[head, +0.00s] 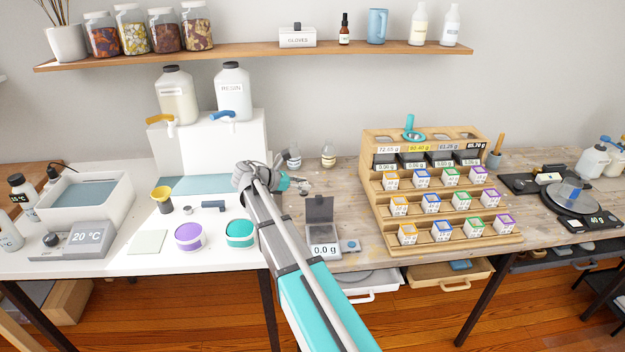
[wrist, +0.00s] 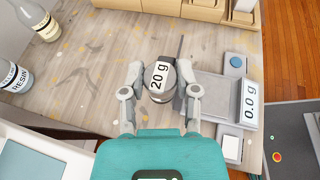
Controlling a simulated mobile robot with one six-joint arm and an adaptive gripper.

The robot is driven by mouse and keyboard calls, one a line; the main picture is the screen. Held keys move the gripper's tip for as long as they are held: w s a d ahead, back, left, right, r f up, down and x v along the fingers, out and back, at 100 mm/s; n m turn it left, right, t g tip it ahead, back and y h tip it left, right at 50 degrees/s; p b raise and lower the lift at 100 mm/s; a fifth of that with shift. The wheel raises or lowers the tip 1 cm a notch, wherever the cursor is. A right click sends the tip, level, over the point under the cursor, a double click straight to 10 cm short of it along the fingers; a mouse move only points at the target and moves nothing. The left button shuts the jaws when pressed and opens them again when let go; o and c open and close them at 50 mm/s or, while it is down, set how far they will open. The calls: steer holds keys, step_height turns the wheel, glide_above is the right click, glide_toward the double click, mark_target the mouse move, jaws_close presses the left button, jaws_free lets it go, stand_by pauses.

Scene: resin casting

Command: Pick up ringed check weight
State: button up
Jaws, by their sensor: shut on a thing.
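In the wrist view, my gripper (wrist: 163,92) is shut on the check weight (wrist: 158,77), a dark grey rounded weight with a white "20 g" label. One finger is on each side of it. I cannot tell whether the weight touches the table or is lifted, and no ring can be made out clearly. In the head view, my gripper (head: 292,183) is over the wooden table, behind the small scale, and my arm partly hides the spot.
The small scale (head: 323,246) with its lid raised reads 0.0 g; in the wrist view it (wrist: 208,90) lies just right of the weight. Resin bottles (wrist: 16,77) stand to the left. A wooden rack (head: 375,222) with small boxes stands right. A white bench (head: 110,255) is left.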

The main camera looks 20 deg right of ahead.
steer(key=shift+s+a+r+p, duration=0.15)
steer(key=shift+s+a+r, duration=0.15)
steer(key=shift+a, duration=0.2)
steer(key=shift+s+a+r+p, duration=0.2)
steer(key=shift+s+a, duration=0.15)
steer(key=shift+a, duration=0.15)
steer(key=shift+d, duration=0.15)
